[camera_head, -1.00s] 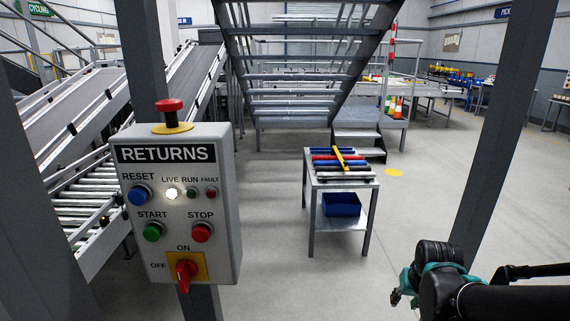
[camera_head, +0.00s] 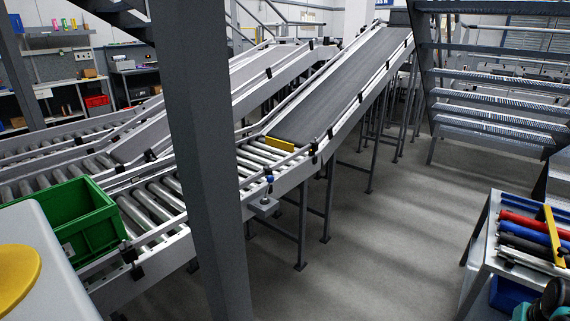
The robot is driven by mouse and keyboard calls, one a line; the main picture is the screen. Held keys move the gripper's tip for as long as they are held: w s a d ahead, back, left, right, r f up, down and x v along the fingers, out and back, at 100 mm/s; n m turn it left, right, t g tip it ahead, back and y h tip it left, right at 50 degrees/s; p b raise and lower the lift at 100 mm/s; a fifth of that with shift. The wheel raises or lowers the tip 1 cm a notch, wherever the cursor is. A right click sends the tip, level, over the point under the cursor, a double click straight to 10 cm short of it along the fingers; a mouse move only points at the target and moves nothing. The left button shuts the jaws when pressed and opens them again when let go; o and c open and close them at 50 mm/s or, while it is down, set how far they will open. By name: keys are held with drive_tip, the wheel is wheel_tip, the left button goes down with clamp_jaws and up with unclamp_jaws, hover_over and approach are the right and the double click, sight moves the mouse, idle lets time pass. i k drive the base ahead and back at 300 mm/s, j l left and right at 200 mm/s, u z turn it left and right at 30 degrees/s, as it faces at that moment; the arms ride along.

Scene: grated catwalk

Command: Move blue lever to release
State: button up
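A small blue part (camera_head: 269,179), which looks like the blue lever, sits on the near side rail of the roller conveyor, just above a small grey box (camera_head: 263,205). It is too small to tell its exact position. A yellow plate (camera_head: 280,144) stands across the conveyor where the rollers meet the sloping dark belt (camera_head: 345,80). Only a black and teal piece of my arm shows at the bottom right corner, far from the blue part. My gripper's fingers are not visible.
A green crate (camera_head: 66,222) sits on the rollers at left. A thick grey post (camera_head: 200,150) stands before the conveyor. A grey cart (camera_head: 482,258) with coloured bars stands at right, beside metal stairs (camera_head: 490,95). The floor (camera_head: 370,240) between conveyor and cart is clear.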

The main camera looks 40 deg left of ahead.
sight(270, 179)
drive_tip(key=i+u, duration=0.25)
drive_tip(key=i, duration=0.25)
drive_tip(key=i+l+u, duration=0.1)
drive_tip(key=i+u, duration=0.2)
drive_tip(key=i, duration=0.15)
drive_tip(key=i+l+u, duration=0.25)
drive_tip(key=i, duration=0.25)
drive_tip(key=u, duration=1.6)
